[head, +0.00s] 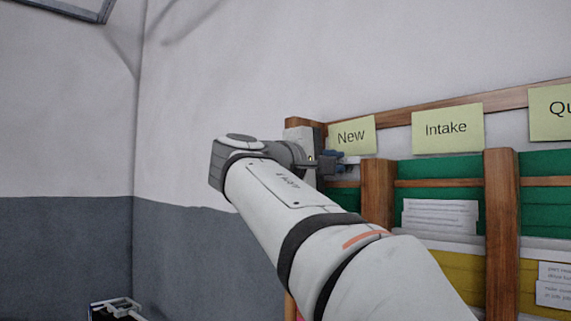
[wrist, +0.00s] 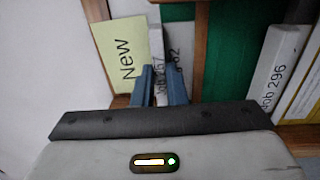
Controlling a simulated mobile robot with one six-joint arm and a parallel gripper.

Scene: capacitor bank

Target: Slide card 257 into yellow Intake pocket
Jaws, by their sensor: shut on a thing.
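Card 257 (wrist: 159,88) is a white card, seen narrow between the blue fingers in the wrist view, its "257" label partly hidden. My gripper (wrist: 160,80) is shut on it, just below the "New" sign. In the head view my gripper (head: 336,162) is in front of the New column, beside its right post. The yellow Intake pocket (head: 445,272) is in the column below the "Intake" sign (head: 446,128), under a green pocket. My arm hides its lower left part.
Wooden posts (head: 502,230) divide the columns. Another card (wrist: 180,62) ending in "62" shows behind my right finger.

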